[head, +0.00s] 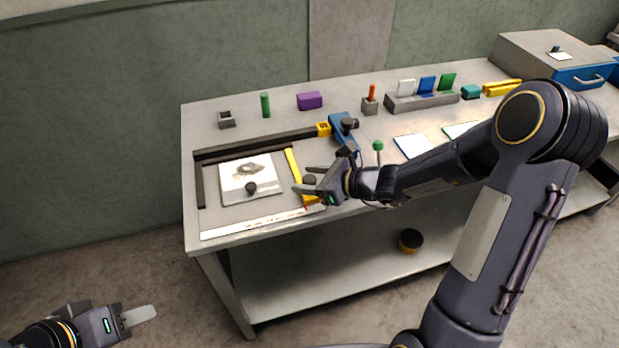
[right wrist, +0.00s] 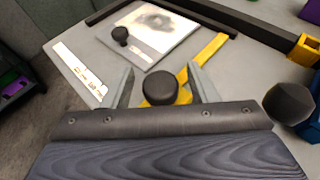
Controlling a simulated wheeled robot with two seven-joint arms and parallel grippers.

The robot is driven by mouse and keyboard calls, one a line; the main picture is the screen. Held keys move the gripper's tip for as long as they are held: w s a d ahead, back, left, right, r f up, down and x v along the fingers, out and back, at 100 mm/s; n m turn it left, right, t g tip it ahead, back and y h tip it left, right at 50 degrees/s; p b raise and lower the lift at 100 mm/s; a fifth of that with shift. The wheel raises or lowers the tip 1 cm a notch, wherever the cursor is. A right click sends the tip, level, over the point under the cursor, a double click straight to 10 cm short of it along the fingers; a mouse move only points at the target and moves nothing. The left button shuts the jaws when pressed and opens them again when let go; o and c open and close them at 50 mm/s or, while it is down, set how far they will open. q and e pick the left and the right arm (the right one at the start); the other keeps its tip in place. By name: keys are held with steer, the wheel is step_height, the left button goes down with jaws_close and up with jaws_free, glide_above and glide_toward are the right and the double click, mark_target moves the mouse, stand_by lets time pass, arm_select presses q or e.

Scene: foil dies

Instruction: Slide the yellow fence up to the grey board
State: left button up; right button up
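The yellow fence (head: 291,163) is a thin bar to the right of the grey board (head: 231,194), with a narrow strip of bare surface between them. The fence also shows in the right wrist view (right wrist: 211,48), carrying a black knob (right wrist: 160,87). The board bears a white sheet with a dark smudge and has its own black knob (head: 251,187). My right gripper (head: 311,179) is open, its fingers on either side of the fence knob, with gaps visible on both sides. My left gripper (head: 138,316) is low at the left, away from the table; its opening is unclear.
A dark rail (head: 258,143) runs behind the board, and another stands at its left. A white ruled strip (head: 262,222) lies in front. A blue clamp-like piece (head: 343,130) with a black knob stands beyond the fence. A green-topped pin (head: 378,146) stands close to my right arm.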

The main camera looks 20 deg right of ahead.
jaws_close()
steer(key=shift+a+f, duration=0.1)
steer(key=shift+a, duration=0.05)
steer(key=a+b, duration=0.6)
steer(key=a, duration=0.1)
steer(key=shift+s+a, duration=0.15)
steer(key=shift+a, duration=0.05)
steer(key=shift+a+b, duration=0.2)
steer(key=shift+b, duration=0.1)
jaws_free()
